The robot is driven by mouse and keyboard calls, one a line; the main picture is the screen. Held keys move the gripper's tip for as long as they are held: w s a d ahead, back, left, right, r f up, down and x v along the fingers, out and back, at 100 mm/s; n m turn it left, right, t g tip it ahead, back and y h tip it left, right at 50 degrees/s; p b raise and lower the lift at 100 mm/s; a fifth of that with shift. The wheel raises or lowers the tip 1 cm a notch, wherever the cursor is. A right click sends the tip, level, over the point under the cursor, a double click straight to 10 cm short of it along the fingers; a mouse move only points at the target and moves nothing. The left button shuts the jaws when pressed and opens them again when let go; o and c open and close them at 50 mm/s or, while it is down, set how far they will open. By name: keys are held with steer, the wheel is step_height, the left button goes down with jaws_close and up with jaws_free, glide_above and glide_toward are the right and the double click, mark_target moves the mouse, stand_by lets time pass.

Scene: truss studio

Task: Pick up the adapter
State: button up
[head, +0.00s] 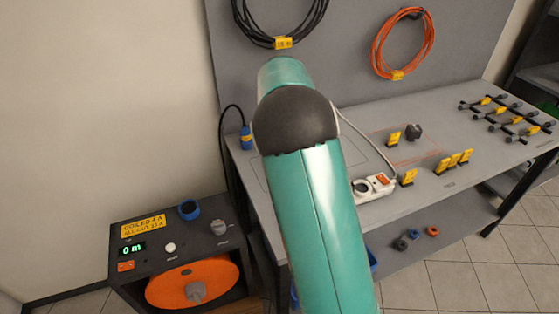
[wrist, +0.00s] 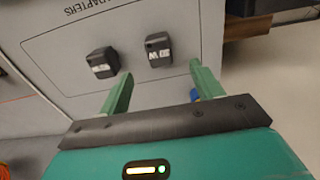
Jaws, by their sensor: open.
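Two dark blocky adapters with white markings sit on a grey surface in the wrist view, inside an outlined area with the printed word "ADAPTERS". One adapter (wrist: 103,62) is at the left and the other adapter (wrist: 158,49) is at the right. My gripper (wrist: 161,69) is open, with its two green fingers apart and nothing between them. The right adapter lies just beyond the gap between the fingertips; the left one lies beyond the left fingertip. In the head view my teal arm hides the gripper and this part of the bench.
The grey bench (head: 285,178) carries a white power strip (head: 374,187), several yellow tags, a dark knob-like piece (head: 414,131) and a rack at right. A black box with an orange reel (head: 192,284) stands at lower left. Coiled cables hang on the back panel.

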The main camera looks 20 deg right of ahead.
step_height(320, 180, down, 4)
steer(key=shift+a+f, duration=0.1)
steer(key=shift+f, duration=0.1)
steer(key=f, duration=0.5)
steer(key=shift+d, duration=0.2)
steer(key=c, duration=1.1)
steer(key=shift+w, duration=0.1)
steer(key=shift+c, duration=0.2)
steer(key=shift+r, duration=0.45)
step_height(320, 180, up, 2)
steer(key=shift+r, duration=0.1)
steer(key=s+d+r, duration=0.7)
steer(key=s+r, duration=0.3)
steer(key=s, duration=0.2)
steer(key=shift+d, duration=0.2)
